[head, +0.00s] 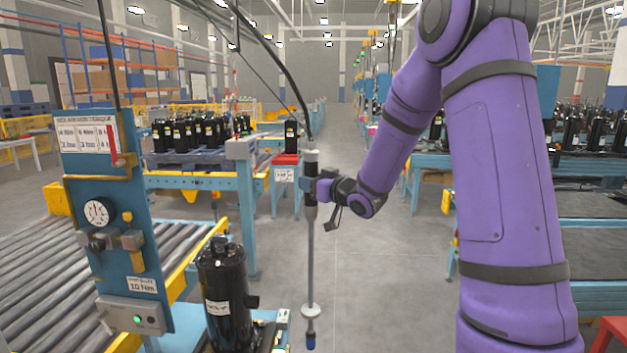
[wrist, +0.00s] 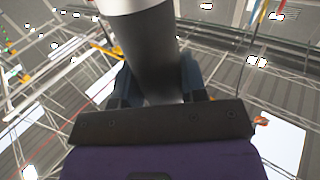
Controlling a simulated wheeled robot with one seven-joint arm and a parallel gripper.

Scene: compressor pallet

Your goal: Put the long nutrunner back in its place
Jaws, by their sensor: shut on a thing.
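The long nutrunner (head: 311,235) hangs upright in the middle of the head view, with a black hose rising from its top and a blue tip at its lower end. My gripper (head: 312,190) is shut around its upper body. In the wrist view the nutrunner's dark, light-topped body (wrist: 148,55) stands between the two blue fingers of my gripper (wrist: 155,88). A blue tool panel (head: 110,200) with a gauge, labels and a red-handled part stands to the left. I cannot tell which spot is the nutrunner's place.
A black compressor (head: 226,295) stands just left of the nutrunner's lower end. A roller conveyor (head: 50,285) runs at the left. A pallet of compressors (head: 190,155) stands behind, beside a red-topped stand (head: 286,160). The grey floor (head: 380,280) right of the nutrunner is clear.

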